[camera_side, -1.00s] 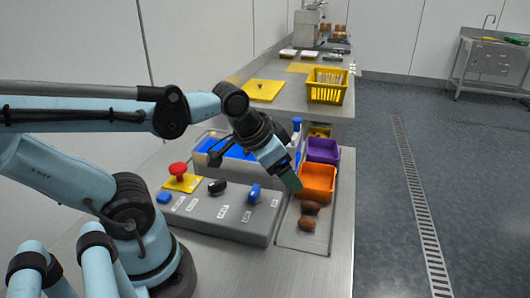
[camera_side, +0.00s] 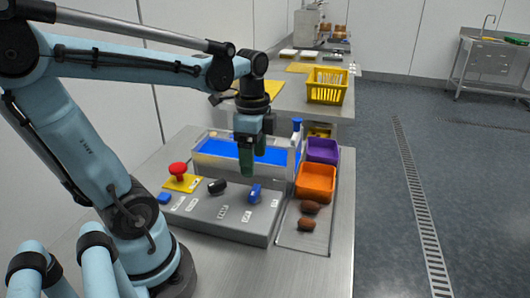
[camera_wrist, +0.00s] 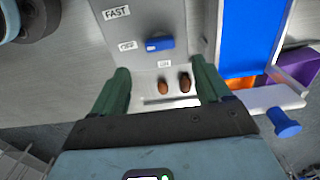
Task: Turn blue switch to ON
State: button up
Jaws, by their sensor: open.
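The blue switch (camera_side: 255,193) is a small blue knob on the right part of the grey control panel (camera_side: 232,225). In the wrist view the blue switch (camera_wrist: 160,44) lies lengthwise toward the OFF label (camera_wrist: 127,46); the ON label (camera_wrist: 164,63) is to one side of it. My gripper (camera_side: 246,172) points down above the panel, near its back edge, apart from the switch. In the wrist view its green fingers (camera_wrist: 160,72) are spread and empty, with the switch just beyond the gap between their tips.
A black knob (camera_side: 217,187) and a red mushroom button (camera_side: 178,169) share the panel. The blue conveyor belt (camera_side: 268,155) stands behind it. An orange bin (camera_side: 316,182), a purple bin (camera_side: 322,149) and two brown dates (camera_side: 306,224) are to the right.

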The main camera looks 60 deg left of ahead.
aim_at(254, 190)
jog(key=shift+f, duration=4.15)
jog(key=c, duration=1)
jog(key=shift+c, duration=0.2)
